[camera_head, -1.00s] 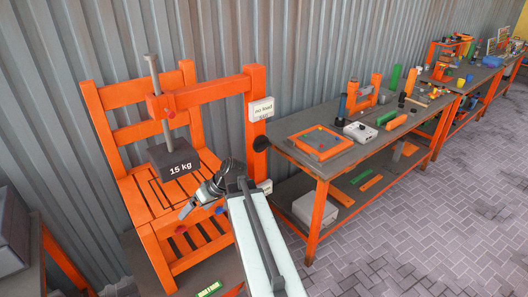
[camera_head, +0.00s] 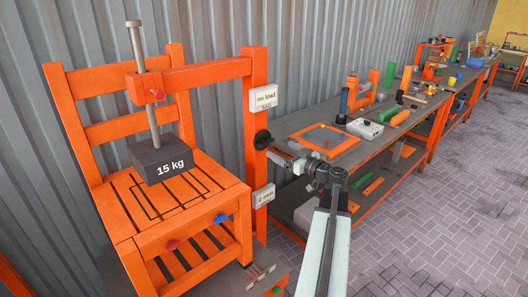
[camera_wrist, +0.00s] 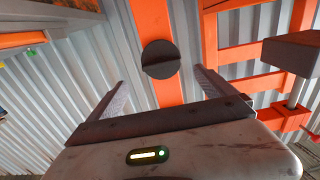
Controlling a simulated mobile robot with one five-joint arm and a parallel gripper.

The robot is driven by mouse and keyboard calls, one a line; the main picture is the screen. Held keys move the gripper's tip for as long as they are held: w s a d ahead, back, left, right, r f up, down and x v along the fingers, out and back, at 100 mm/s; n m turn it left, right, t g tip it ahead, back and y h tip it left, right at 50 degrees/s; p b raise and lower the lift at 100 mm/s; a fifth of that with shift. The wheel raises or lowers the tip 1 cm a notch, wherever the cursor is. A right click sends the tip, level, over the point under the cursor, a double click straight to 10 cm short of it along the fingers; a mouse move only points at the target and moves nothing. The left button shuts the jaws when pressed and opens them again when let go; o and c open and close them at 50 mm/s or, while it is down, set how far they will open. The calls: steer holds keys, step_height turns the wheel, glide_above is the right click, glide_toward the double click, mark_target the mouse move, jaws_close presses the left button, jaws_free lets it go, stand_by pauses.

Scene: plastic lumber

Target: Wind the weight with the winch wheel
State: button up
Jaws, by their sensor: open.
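The winch wheel (camera_head: 262,139) is a small dark disc on the orange upright post (camera_head: 256,190). In the wrist view the wheel (camera_wrist: 160,59) shows a ridge across its face and sits centred ahead of my gripper. My gripper (camera_head: 284,152) is just right of and below the wheel in the head view. Its two fingers (camera_wrist: 160,82) are spread wide and empty, apart from the wheel. The dark weight (camera_head: 160,160), marked "15 kg", hangs on a grey rod over the slatted orange seat; it also shows in the wrist view (camera_wrist: 290,50).
A "no load" sign (camera_head: 264,98) is above the wheel and a "0 mm" sign (camera_head: 264,196) below it. An orange-legged workbench (camera_head: 300,178) with an orange tray (camera_head: 324,140) stands close on the right. Paved floor (camera_head: 440,215) is free at the right.

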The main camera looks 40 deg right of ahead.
mark_target(268, 143)
steer(key=w, duration=0.8)
steer(key=shift+w+d+r, duration=0.1)
